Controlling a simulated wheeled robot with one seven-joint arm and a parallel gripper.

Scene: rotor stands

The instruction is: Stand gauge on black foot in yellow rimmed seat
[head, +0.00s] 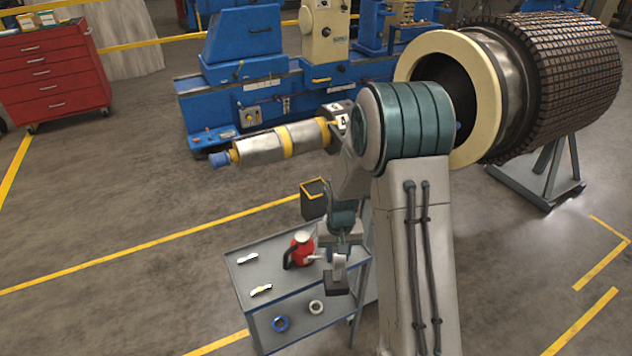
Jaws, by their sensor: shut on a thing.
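My gripper (338,262) points down above the right part of the grey cart. It is shut on the gauge, a small grey piece with a black foot (336,284) at its lower end. The foot is lowest, and the gauge looks about upright. My gripper hides much of its upper part. The yellow rimmed seat (313,206) is a dark, box-like holder with a yellow top edge, at the far right corner of the cart. It is behind and a little left of my gripper, apart from the gauge. Its inside is hardly visible.
The grey cart (262,268) holds a red can (301,247) just left of my gripper and small pieces at left.

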